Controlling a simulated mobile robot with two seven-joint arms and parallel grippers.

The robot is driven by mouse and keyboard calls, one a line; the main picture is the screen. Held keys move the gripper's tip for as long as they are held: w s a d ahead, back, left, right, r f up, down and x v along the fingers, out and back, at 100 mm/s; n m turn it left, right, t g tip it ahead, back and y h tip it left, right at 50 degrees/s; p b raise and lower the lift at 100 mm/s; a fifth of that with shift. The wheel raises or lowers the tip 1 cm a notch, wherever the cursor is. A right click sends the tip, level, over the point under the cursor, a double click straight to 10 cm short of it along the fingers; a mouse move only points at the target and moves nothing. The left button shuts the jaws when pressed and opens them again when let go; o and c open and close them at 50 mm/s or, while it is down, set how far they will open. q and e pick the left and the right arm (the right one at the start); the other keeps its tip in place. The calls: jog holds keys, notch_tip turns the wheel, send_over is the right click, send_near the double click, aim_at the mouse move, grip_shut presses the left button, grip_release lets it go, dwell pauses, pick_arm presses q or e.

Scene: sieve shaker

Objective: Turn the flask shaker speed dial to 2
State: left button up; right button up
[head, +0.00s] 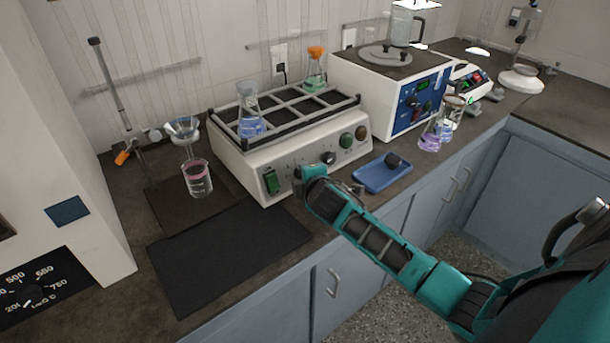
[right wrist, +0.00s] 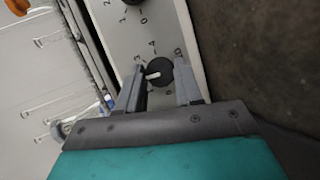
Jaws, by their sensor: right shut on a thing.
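My left gripper is out of view.
Another black dial (head: 328,158) sits to the right on the panel. A blue tray (head: 382,176) lies on the counter by the shaker's right end. Flasks (head: 250,110) stand in the rack. A dark mat (head: 225,262) lies bare in front.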

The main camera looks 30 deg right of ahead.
jog(key=o, duration=1)
jog(key=v, duration=1.3)
jog(key=shift+f, duration=0.1)
jog(key=s+a+f+m+g+y, duration=0.25)
jog(key=s+a+m+g, duration=0.3)
jog(key=s, duration=0.45)
jog(key=s+a+f+m+g+y, duration=0.2)
jog(key=s+a+f+m+g, duration=0.4)
jog(key=s, duration=0.5)
jog(key=w+f+t, duration=0.2)
jog(key=t, duration=0.1)
jog(key=w+a+f+t+y, duration=0.1)
jog(key=w+f+t, duration=0.1)
jog(key=w+t, duration=0.1)
jog(key=w+f+t, duration=0.2)
jog(key=t, duration=0.1)
jog(key=shift+w+a+f+t+y, duration=0.25)
jog(key=shift+w+a+f+t, duration=0.1)
jog(key=shift+w+a, duration=0.05)
